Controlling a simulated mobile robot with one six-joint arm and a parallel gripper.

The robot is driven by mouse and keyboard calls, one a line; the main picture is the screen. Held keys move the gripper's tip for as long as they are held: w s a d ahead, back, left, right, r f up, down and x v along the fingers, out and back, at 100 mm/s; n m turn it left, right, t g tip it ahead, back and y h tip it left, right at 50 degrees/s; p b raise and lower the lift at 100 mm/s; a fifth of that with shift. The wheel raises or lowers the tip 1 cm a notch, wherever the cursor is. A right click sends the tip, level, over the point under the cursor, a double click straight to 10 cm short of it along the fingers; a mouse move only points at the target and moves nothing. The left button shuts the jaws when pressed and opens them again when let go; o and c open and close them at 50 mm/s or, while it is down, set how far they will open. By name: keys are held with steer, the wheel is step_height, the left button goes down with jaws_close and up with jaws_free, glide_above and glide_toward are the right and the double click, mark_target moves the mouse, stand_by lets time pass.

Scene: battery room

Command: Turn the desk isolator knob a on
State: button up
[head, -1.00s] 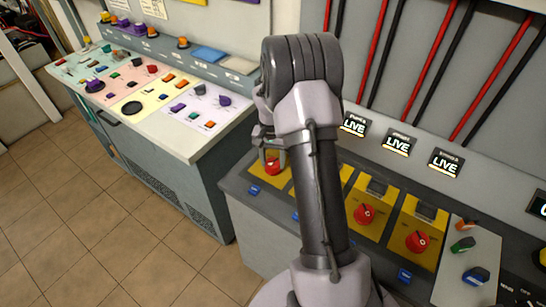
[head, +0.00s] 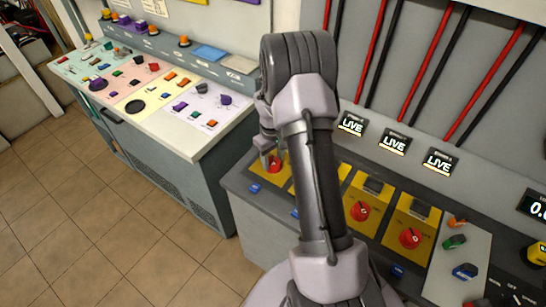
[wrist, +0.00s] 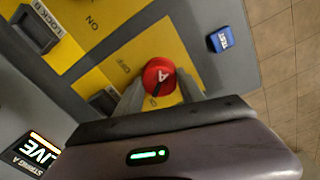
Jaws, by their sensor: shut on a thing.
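The red knob (wrist: 158,77) marked A sits on a yellow plate (wrist: 140,60) on the desk. In the wrist view it lies between the two fingers of my gripper (wrist: 160,92), which is shut on it. The knob's exact setting is hard to read.
A blue button (wrist: 226,39) is beside the yellow plate. Several LIVE displays (head: 394,142) line the panel. Another console (head: 190,145) stands at the left, with tiled floor between.

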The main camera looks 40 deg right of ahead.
mark_target(272, 162)
steer(key=shift+n, duration=0.6)
steer(key=o, duration=1.4)
steer(key=shift+c, duration=0.2)
step_height(272, 162, up, 17)
steer(key=p, duration=0.4)
steer(key=shift+a+r+p, duration=0.2)
steer(key=shift+a+p, duration=0.05)
steer(key=shift+p, duration=0.1)
